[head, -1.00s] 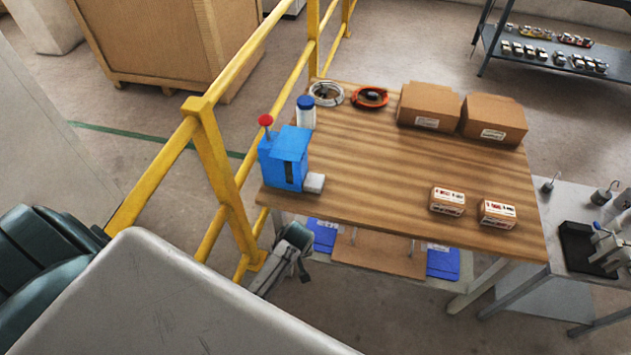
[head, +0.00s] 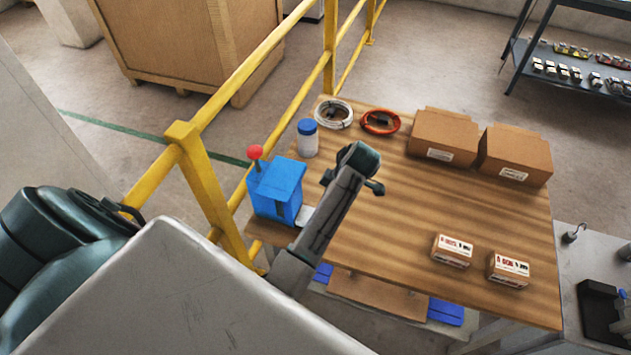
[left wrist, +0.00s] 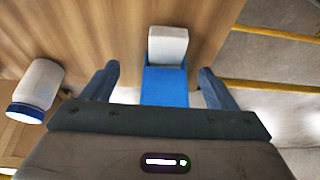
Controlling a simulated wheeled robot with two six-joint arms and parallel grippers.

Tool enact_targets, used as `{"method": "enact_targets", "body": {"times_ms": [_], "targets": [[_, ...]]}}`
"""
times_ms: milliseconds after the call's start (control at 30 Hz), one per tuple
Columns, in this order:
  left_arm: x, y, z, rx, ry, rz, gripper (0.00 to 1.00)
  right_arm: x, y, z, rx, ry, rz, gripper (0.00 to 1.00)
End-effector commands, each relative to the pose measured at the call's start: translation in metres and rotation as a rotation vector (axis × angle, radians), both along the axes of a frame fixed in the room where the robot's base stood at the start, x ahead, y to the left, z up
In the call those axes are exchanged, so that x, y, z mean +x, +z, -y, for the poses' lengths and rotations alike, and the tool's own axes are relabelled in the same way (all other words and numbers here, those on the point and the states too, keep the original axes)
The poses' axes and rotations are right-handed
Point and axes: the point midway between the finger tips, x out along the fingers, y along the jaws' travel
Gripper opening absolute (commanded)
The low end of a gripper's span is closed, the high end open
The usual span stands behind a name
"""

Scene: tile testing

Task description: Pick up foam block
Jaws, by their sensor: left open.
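The foam block, a small pale white block (head: 304,216), is against the blue machine (head: 277,190) at the table's near-left corner. In the head view my arm partly hides it. The left wrist view shows the foam block (left wrist: 168,45) whole, just beyond the machine's blue body (left wrist: 165,86). My left gripper (left wrist: 159,69) is open and empty. Its fingers lie to either side of the blue body in that view, with the foam block ahead of the fingertips. I cannot tell the exact height above it. My right gripper is not in view.
A white bottle with a blue lid (head: 308,138) stands behind the machine. Cable coils (head: 381,122) and brown cartons (head: 444,137) line the table's back; two small boxes (head: 453,250) sit at front right. A yellow railing (head: 205,185) runs along the left. The table's middle is clear.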

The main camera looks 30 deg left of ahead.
Motion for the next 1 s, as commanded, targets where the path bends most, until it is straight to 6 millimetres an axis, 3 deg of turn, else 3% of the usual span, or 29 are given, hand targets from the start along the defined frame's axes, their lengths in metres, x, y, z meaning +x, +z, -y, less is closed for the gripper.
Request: {"method": "enact_targets", "body": {"times_ms": [200,367,700,1000], "targets": [[-0.005,-0.032,-0.014,0.001,0.002,-0.004,0.8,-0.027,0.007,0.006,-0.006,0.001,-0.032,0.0],[-0.006,-0.044,-0.019,0.0,0.0,-0.002,0.8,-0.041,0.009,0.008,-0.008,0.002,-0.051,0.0],[-0.018,-0.082,-0.039,0.001,0.0,-0.005,0.8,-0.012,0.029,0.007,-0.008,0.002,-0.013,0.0],[-0.018,-0.091,-0.041,0.0,-0.001,-0.001,0.8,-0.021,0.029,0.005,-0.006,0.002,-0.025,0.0]]}}
